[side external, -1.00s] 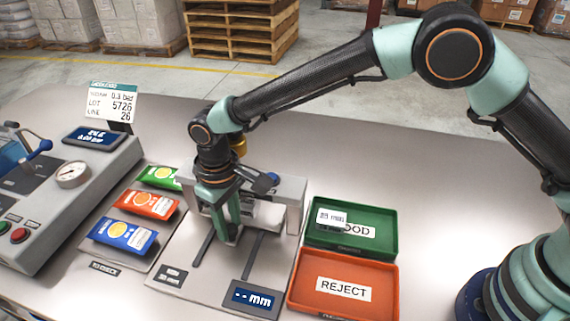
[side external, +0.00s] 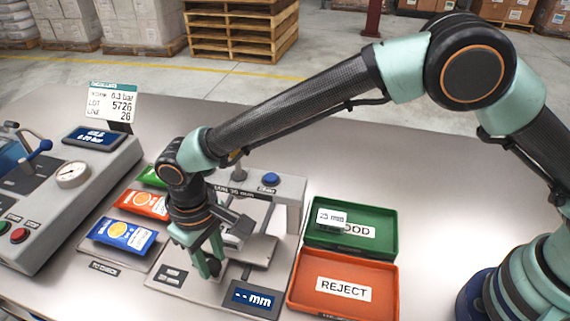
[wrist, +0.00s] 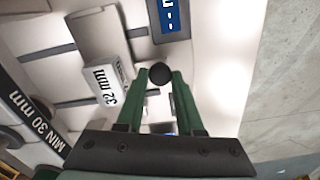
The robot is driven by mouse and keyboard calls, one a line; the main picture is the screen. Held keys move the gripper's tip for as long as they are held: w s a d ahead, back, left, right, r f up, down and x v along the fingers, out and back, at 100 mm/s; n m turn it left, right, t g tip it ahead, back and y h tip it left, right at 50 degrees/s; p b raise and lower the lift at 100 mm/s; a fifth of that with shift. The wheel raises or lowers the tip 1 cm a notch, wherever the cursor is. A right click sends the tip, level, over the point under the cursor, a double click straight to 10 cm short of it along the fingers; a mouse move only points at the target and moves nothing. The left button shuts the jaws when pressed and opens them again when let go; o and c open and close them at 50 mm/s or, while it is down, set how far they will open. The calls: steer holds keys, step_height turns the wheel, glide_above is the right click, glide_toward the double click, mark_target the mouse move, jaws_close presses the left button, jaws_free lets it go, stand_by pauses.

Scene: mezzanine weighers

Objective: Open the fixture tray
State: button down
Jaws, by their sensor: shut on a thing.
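My gripper (side external: 207,266) is low at the front of the measuring fixture, shut on a round black knob. The knob (wrist: 159,73) shows between the green fingertips in the wrist view. The light grey fixture tray (side external: 260,250) lies out in front of the grey gantry (side external: 292,190), over the dark rails of the base. A pale block marked "32 mm" (wrist: 104,84) shows behind the knob in the wrist view. My wrist and fingers hide part of the tray and most of the knob in the side view.
A "-- mm" display (side external: 253,297) stands right of my gripper. Green (side external: 380,243) and orange (side external: 382,290) bins lie to the right. Blue (side external: 122,235), orange (side external: 142,204) and green (side external: 152,176) pouches lie left, beside a gauge console (side external: 95,190).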

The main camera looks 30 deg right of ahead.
steer(key=shift+s+a, duration=0.95)
steer(key=c, duration=0.8)
jaws_free()
step_height(320, 180, up, 12)
steer(key=shift+r, duration=0.1)
